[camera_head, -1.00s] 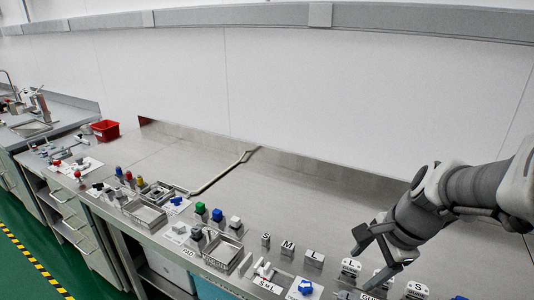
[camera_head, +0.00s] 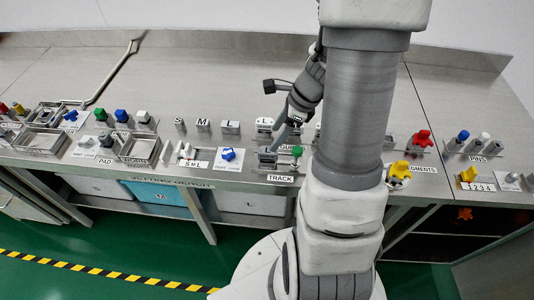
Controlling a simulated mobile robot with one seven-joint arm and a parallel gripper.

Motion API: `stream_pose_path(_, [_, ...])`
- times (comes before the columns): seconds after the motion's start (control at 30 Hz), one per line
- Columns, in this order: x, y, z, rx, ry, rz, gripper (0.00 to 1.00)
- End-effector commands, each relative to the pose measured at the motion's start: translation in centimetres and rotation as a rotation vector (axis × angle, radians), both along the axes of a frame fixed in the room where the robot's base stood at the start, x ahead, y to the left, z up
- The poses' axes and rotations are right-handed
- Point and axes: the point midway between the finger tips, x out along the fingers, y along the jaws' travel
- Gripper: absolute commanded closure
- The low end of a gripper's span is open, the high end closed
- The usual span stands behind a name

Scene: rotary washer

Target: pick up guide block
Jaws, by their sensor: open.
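Another small block with a letter (camera_head: 266,154) stands in front of the lower finger. I cannot tell whether the finger touches any block. My arm hides part of the bench to the right.
Metal blocks marked S, M and L (camera_head: 203,126) stand in a row to the left. A blue knob (camera_head: 228,155), a green knob (camera_head: 297,151) and a TRACK label (camera_head: 280,178) lie near the front edge. Red (camera_head: 423,138) and yellow (camera_head: 399,169) parts stand right of my arm. The back of the bench is clear.

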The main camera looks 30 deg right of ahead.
Motion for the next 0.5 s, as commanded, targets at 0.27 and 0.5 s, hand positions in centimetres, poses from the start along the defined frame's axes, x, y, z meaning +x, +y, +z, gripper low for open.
stream_pose_path(0.27, [0.5,0.8,-2.6,0.0,0.0,0.001,0.28])
stream_pose_path(0.5, [0.8,1.5,-5.8,0.002,0.002,0.001,0.28])
